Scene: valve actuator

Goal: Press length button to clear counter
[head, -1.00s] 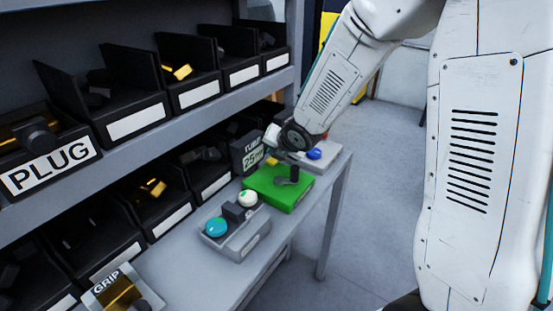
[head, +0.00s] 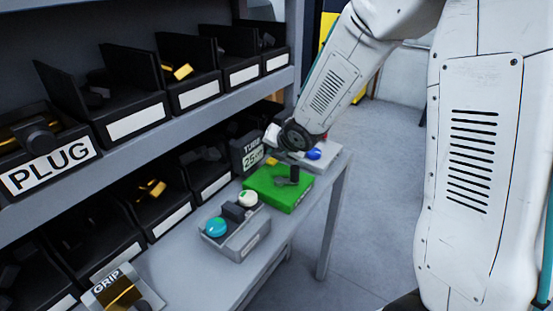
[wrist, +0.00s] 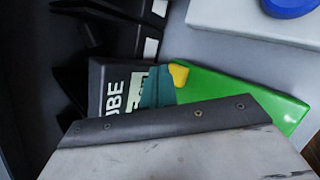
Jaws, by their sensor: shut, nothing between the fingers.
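A dark box marked TUBE (head: 246,154) with a pale display stands at the back of the bench. The box also shows in the wrist view (wrist: 112,88), its display partly covered. A yellow piece (wrist: 179,74) sits beside the display; it is small in the head view (head: 271,161). No label reading "length" is legible. My gripper (head: 275,138) is shut and empty, close above the green block (head: 268,190) and the TUBE box. A narrow teal piece (wrist: 155,88) overlaps the display in the wrist view; I cannot tell whether it touches the yellow piece.
A grey box (head: 237,243) holds a teal knob (head: 215,227) and a white knob (head: 247,198). A pale box with a blue button (head: 313,153) stands beyond the green block. Black bins (head: 140,122) fill the shelves at left. Open floor lies right of the bench.

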